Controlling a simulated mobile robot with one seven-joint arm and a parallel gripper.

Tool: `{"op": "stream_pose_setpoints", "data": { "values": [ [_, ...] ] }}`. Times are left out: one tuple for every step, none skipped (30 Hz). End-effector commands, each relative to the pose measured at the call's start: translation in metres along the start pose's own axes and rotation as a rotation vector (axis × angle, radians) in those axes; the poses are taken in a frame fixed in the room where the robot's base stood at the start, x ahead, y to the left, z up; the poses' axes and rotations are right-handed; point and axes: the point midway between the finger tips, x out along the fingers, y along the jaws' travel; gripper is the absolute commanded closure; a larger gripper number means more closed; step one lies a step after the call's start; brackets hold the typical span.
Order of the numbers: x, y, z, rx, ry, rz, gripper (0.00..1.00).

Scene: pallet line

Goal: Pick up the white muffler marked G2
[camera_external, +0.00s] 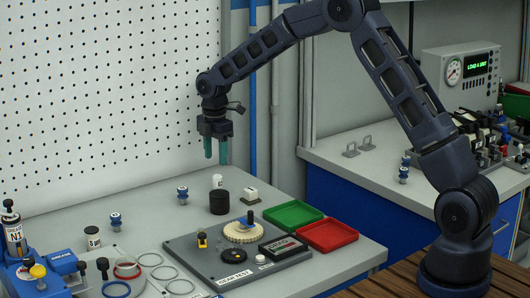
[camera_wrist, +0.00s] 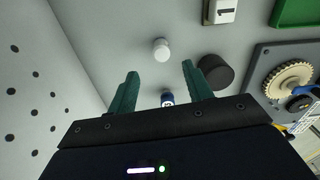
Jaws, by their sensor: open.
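A small white cylinder (camera_external: 217,182) stands upright on the grey bench near the pegboard; it may be the white muffler, but its dark mark is too small to read. In the wrist view the same white piece (camera_wrist: 161,49) shows from above, just beyond the fingertips and roughly centred between them. My gripper (camera_external: 215,152) points down above it, with its two green fingers apart and nothing between them. The gripper also shows in the wrist view (camera_wrist: 160,72). A second white cylinder with a black top (camera_external: 92,240) stands at the bench's left, its mark unclear.
A black cylinder (camera_external: 219,202) stands close in front of the white piece, with a white block (camera_external: 250,195) to its right. A blue-and-white fitting (camera_external: 182,194) is to the left. A gear test board (camera_external: 205,262), a green tray (camera_external: 293,215) and a red tray (camera_external: 327,235) are nearer.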

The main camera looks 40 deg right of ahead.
Motion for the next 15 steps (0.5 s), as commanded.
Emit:
{"op": "stream_pose_setpoints", "data": {
  "values": [
    [0.006, -0.001, 0.000, 0.000, -0.001, -0.003, 0.49],
    [0.010, -0.001, 0.000, 0.000, -0.001, -0.003, 0.49],
    [0.016, -0.001, 0.000, 0.000, -0.001, -0.003, 0.49],
    [0.021, -0.001, 0.000, 0.000, -0.001, -0.003, 0.49],
    [0.025, -0.001, 0.000, 0.000, -0.001, -0.003, 0.49],
    [0.031, -0.001, 0.000, 0.000, -0.001, -0.004, 0.49],
    [0.035, -0.001, 0.000, 0.000, -0.001, -0.003, 0.49],
    [0.039, -0.001, 0.000, 0.001, -0.001, -0.002, 0.49],
    [0.042, -0.001, 0.000, 0.001, -0.001, -0.001, 0.49],
    [0.044, -0.001, 0.000, 0.001, -0.001, -0.001, 0.49],
    [0.046, -0.001, 0.000, 0.001, -0.001, -0.001, 0.49],
    [0.048, -0.001, 0.000, 0.001, -0.001, -0.001, 0.49],
    [0.049, -0.001, 0.000, 0.001, -0.001, -0.001, 0.49],
    [0.051, -0.001, 0.000, 0.001, -0.001, -0.001, 0.49],
    [0.053, -0.001, 0.001, 0.001, -0.001, -0.001, 0.49]
  ]
}}
